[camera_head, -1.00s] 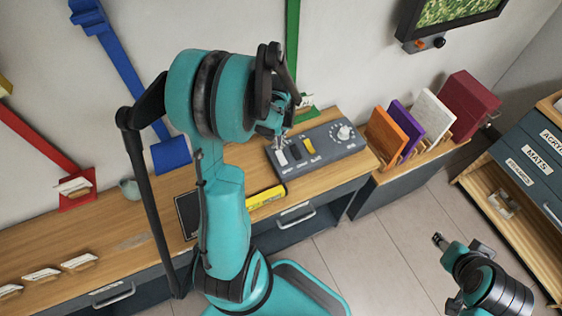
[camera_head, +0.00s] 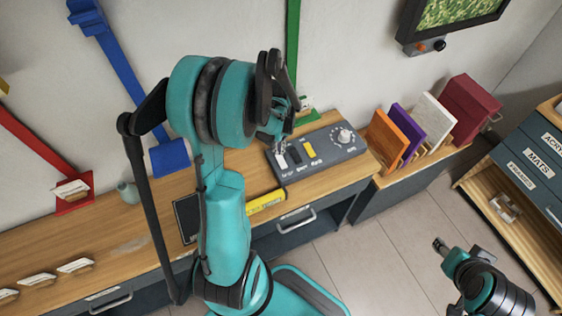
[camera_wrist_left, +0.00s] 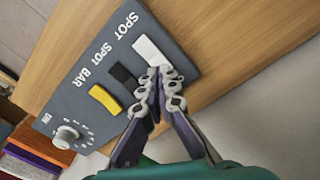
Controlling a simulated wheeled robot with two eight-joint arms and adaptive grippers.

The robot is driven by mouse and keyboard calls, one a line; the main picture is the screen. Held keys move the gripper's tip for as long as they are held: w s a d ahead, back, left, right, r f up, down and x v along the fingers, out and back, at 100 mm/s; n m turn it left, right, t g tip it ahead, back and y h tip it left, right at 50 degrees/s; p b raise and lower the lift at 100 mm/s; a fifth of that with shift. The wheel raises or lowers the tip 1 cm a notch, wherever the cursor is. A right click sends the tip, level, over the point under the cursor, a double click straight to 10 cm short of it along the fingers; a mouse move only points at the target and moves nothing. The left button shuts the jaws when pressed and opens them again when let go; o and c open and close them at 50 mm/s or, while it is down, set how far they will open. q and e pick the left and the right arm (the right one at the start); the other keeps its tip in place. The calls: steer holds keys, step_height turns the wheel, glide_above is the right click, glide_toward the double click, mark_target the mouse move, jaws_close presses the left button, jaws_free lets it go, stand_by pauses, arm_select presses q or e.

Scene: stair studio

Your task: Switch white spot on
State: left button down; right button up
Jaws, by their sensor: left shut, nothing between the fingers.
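The grey control panel (camera_head: 326,151) lies on the wooden bench. It also shows in the left wrist view (camera_wrist_left: 72,103). Its white switch (camera_wrist_left: 150,50) sits at one end, beside a black switch (camera_wrist_left: 123,75) and a yellow switch (camera_wrist_left: 105,99). Printed labels read SPOT, SPOT and BAR. My left gripper (camera_wrist_left: 167,78) is shut and empty, with its fingertips at the lower edge of the white switch. I cannot tell whether they touch it. In the head view the tips hang over the panel's left end. My right gripper (camera_head: 439,243) is over the floor, and its jaws are too small to read.
A round knob (camera_wrist_left: 66,137) is at the panel's other end. A yellow bar (camera_head: 266,201) lies at the bench's front edge. Orange (camera_head: 387,141), purple and white boards stand in a rack to the right. A blue stand (camera_head: 169,155) is behind my left arm.

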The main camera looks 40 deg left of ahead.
mark_target(279, 157)
arm_select(q)
steer(key=shift+f+b, duration=1.35)
steer(key=shift+f, duration=0.15)
stand_by(1.1)
steer(key=shift+r+p, duration=2.6)
steer(key=shift+r, duration=0.95)
steer(key=s+d+r+m+t+b, duration=0.2)
steer(key=s+d+r+m+t, duration=0.1)
steer(key=d, duration=0.6)
steer(key=s+d+r+m+t+b, duration=0.2)
steer(key=d+r, duration=0.4)
steer(key=d, duration=0.3)
steer(key=shift+s+d+r+m+t+b, duration=0.15)
steer(key=shift+s+r+m+t+b, duration=0.15)
steer(key=shift+s+m+t, duration=0.7)
